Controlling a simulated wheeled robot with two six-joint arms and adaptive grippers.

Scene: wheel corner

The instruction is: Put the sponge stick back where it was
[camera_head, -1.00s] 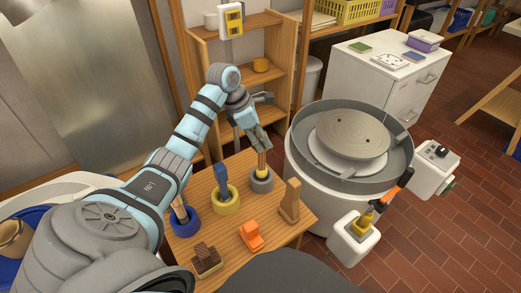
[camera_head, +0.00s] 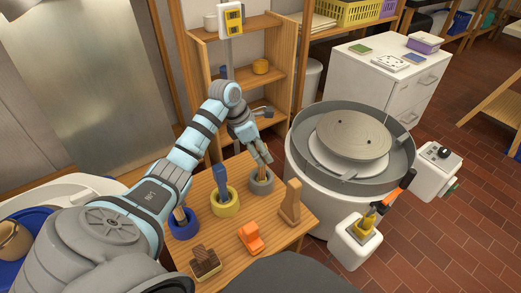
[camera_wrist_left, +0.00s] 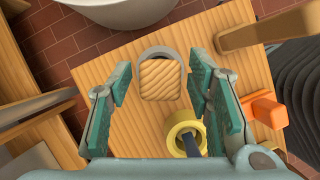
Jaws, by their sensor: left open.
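The sponge stick (camera_wrist_left: 161,80) shows end-on in the left wrist view as a tan ribbed block inside the grey ring holder (camera_wrist_left: 160,51). The grey holder (camera_head: 262,186) stands at the back of the small wooden table (camera_head: 282,236) in the head view. My left gripper (camera_head: 261,159) is directly above this holder, pointing down, and hides most of the stick. In the left wrist view, the green finger pads (camera_wrist_left: 158,88) are wide apart, one on each side of the stick, with gaps. My right gripper is not in view.
Close by stand a yellow ring (camera_head: 224,208) with a blue-handled tool, a blue ring holder (camera_head: 184,229), an orange piece (camera_head: 251,238), a wooden piece (camera_head: 290,203) and a brown block (camera_head: 205,263). The pottery wheel (camera_head: 350,135) is to the right, shelves (camera_head: 275,85) behind.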

